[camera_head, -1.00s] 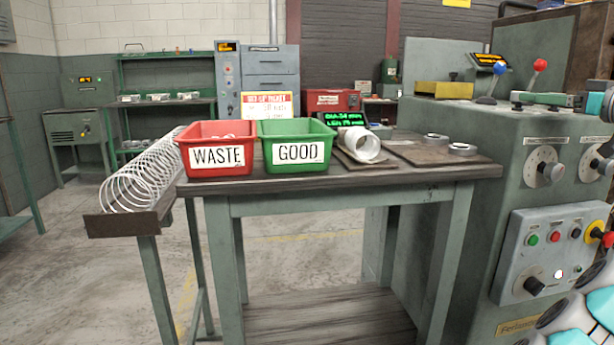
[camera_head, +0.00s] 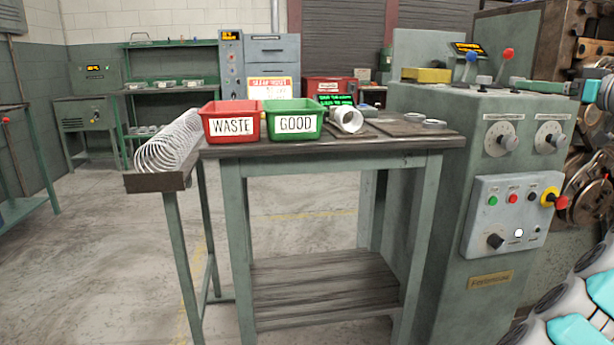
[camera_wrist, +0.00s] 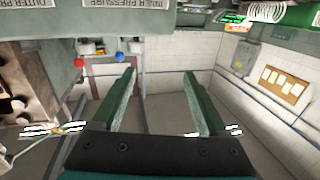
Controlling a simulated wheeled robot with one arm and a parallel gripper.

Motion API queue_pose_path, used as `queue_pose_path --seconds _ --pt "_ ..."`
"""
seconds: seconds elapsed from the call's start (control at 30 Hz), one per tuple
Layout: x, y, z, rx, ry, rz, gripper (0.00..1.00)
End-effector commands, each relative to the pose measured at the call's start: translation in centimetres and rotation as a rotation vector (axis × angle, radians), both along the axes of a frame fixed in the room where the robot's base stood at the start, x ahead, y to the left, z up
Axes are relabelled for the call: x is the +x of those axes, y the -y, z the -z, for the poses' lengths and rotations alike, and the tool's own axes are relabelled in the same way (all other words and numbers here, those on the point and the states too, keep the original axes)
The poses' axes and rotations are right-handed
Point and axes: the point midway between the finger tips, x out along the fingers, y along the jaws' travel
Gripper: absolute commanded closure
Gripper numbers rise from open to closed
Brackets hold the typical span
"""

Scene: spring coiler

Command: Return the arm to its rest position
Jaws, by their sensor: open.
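My gripper (camera_wrist: 160,73) is open in the wrist view. Its two dark green fingers stand apart with nothing between them. In the head view my gripper (camera_head: 545,87) extends leftward over the top of the grey machine console, near the red-knobbed lever (camera_head: 507,56). My white and turquoise arm links (camera_head: 580,305) fill the lower right corner. The rest of the arm is partly outside the picture.
The grey console (camera_head: 490,230) has dials and a button panel (camera_head: 505,213). A workbench (camera_head: 300,150) holds the red WASTE bin (camera_head: 232,124), green GOOD bin (camera_head: 295,124) and metal rings. A large wire coil (camera_head: 165,142) lies on a side tray. Floor at left is open.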

Motion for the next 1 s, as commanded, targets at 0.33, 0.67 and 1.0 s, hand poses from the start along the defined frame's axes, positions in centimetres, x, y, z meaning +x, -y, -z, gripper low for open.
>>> queue_pose_path --seconds 0.33,0.67,1.0 --pt "2.1 -4.0 0.4 0.112 -0.083 -0.077 0.23" --pt "5.0 -14.5 3.1 0.261 -0.303 -0.219 0.23" --pt "2.6 -30.8 10.5 0.304 -0.693 -0.332 0.23"
